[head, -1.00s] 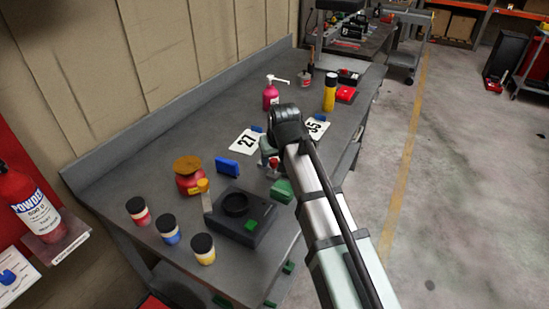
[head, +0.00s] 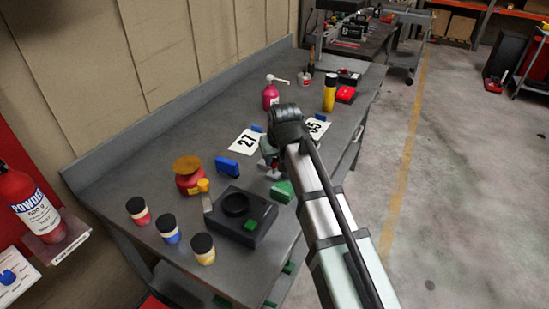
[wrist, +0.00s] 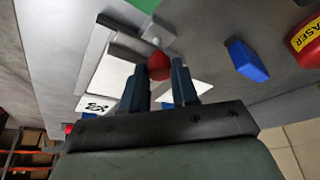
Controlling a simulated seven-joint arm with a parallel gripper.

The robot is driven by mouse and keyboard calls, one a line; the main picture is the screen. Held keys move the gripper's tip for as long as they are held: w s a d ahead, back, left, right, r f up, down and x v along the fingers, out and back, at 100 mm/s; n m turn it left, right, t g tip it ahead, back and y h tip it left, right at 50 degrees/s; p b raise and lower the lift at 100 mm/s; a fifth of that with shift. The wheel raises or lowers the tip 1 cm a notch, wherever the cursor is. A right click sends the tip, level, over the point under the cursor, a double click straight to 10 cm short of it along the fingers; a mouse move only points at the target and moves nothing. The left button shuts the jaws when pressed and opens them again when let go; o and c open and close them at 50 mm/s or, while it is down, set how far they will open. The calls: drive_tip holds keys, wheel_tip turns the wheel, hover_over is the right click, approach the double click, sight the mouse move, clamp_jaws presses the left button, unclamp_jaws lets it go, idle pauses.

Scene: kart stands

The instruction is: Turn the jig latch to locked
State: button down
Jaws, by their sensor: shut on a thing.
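The jig latch shows as a red knob (wrist: 159,65) in the wrist view, beside a grey plate and bar (wrist: 125,50). My gripper (wrist: 160,76) is shut on the knob, with one dark blue finger on each side. My arm hides part of the jig there. The latch's markings cannot be made out.
A green block (head: 282,191) and a black box with a round recess (head: 242,217) stand nearby on the grey bench (head: 210,140). Several small jars stand front left.

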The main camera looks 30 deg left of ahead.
drive_tip(key=n+g, duration=0.1)
drive_tip(key=n, duration=0.3)
drive_tip(key=shift+w+d+y, duration=0.1)
drive_tip(key=shift+w+y, duration=0.05)
drive_tip(key=shift+y, duration=0.25)
drive_tip(key=n+g, duration=0.1)
drive_tip(key=n, duration=0.1)
drive_tip(key=n+g, duration=0.1)
drive_tip(key=n, duration=0.1)
drive_tip(key=shift+w+n+y, duration=0.15)
drive_tip(key=shift+n+y, duration=0.15)
drive_tip(key=n+g, duration=0.1)
drive_tip(key=n, duration=0.3)
drive_tip(key=shift+w+n+g, duration=0.15)
drive_tip(key=shift+n+g, duration=0.15)
drive_tip(key=shift+g, duration=0.1)
drive_tip(key=shift+n+g+h, duration=0.6)
drive_tip(key=shift+n+h, duration=0.1)
drive_tip(key=shift+n, duration=1.5)
drive_tip(key=c, duration=0.9)
unclamp_jaws()
drive_tip(key=shift+o, duration=0.2)
